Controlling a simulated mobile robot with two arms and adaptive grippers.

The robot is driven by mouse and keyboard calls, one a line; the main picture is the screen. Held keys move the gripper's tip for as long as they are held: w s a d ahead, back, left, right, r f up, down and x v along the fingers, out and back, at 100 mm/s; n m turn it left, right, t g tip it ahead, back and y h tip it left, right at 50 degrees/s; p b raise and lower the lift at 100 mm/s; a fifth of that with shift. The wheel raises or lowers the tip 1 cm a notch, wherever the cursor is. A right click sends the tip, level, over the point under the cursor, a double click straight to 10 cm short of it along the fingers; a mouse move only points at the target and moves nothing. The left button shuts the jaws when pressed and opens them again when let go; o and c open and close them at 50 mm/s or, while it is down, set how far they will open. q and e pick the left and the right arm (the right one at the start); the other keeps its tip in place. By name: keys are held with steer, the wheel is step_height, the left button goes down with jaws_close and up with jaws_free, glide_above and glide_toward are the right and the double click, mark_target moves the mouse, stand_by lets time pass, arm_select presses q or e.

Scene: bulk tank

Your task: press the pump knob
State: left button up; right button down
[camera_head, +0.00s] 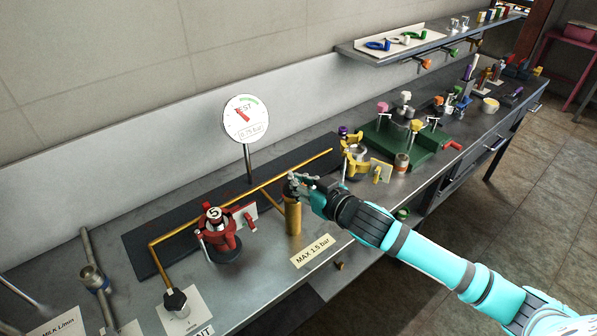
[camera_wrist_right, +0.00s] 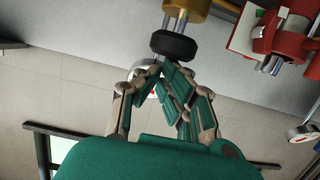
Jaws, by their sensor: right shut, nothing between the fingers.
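The pump (camera_head: 293,217) is an upright gold cylinder on the metal bench, beside a label reading MAX 1.5 bar. In the right wrist view its gold body (camera_wrist_right: 191,7) is at the top edge, with bright rods leading to a black round knob (camera_wrist_right: 176,45). My right gripper (camera_head: 295,186) is at the top of the pump and hides the knob in the head view. In the wrist view the right gripper (camera_wrist_right: 162,76) is shut and empty, its fingertips just by the knob; I cannot tell whether they touch. My left gripper is not in view.
A round gauge (camera_head: 246,118) stands on a post behind the pump, its red needle left of a green arc. A red clamp device (camera_head: 218,240) marked 5 stands to the left. A yellow clamp (camera_head: 356,160) and a green tray (camera_head: 385,143) are to the right.

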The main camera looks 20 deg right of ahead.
steer(key=shift+f, duration=0.2)
arm_select(q)
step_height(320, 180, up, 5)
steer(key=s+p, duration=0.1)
steer(key=p, duration=0.4)
arm_select(e)
step_height(320, 180, up, 5)
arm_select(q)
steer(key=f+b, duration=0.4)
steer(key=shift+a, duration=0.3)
arm_select(e)
steer(key=v, duration=0.9)
steer(key=shift+s+d+f, duration=0.15)
steer(key=shift+s+f, duration=0.05)
steer(key=shift+s, duration=0.25)
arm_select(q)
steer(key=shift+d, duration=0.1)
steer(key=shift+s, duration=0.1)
